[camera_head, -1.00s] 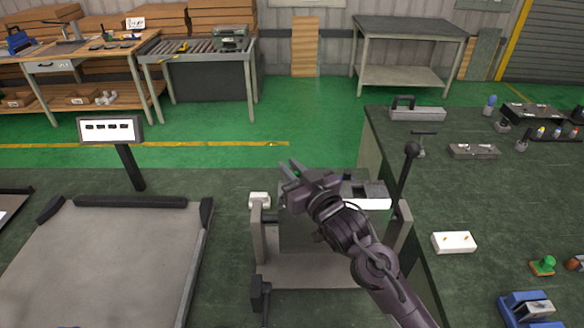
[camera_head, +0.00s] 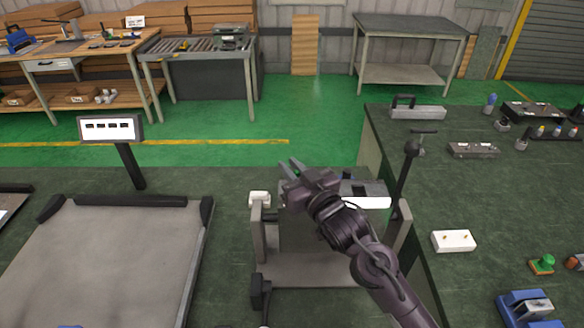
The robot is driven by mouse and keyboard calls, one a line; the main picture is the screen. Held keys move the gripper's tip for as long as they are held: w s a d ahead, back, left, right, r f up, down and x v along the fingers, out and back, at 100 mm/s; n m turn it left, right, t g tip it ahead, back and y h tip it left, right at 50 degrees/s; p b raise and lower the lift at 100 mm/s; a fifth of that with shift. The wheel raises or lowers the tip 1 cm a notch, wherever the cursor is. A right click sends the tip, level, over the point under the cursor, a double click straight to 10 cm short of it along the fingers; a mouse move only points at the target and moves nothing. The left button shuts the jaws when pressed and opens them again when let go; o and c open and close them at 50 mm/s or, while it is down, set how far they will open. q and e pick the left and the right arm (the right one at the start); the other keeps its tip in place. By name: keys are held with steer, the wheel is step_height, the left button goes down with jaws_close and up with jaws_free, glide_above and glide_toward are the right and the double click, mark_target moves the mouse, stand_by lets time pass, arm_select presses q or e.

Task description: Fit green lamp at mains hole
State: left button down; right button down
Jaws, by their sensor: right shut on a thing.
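My right gripper (camera_head: 289,169) is over the upper part of a grey boxy unit on a stand (camera_head: 300,240), with its fingers pointing up and to the left. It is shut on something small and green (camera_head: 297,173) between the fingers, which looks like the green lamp. Most of it is hidden by the fingers. The unit has a white-fronted part (camera_head: 366,202) to the right of the gripper. I cannot make out the mains hole; the gripper and arm cover part of the unit. My left gripper is not in view.
A black-knobbed lever (camera_head: 405,178) stands just right of the unit. The dark bench (camera_head: 470,205) at right holds a white block (camera_head: 454,241), a green knob on an orange base (camera_head: 543,263) and a blue device (camera_head: 530,308). A grey platform (camera_head: 110,260) with a display post lies at left.

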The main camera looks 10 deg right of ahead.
steer(key=shift+f+b, duration=0.9)
steer(key=shift+f, duration=0.75)
steer(key=c, duration=1.4)
jaws_free()
steer(key=shift+o, duration=0.4)
steer(key=shift+s+f, duration=0.1)
steer(key=shift+f, duration=0.05)
steer(key=b+v, duration=0.2)
steer(key=v, duration=0.5)
steer(key=shift+s+d+b, duration=0.15)
steer(key=shift+s+b, duration=0.05)
steer(key=shift+b, duration=0.2)
steer(key=shift+r, duration=0.35)
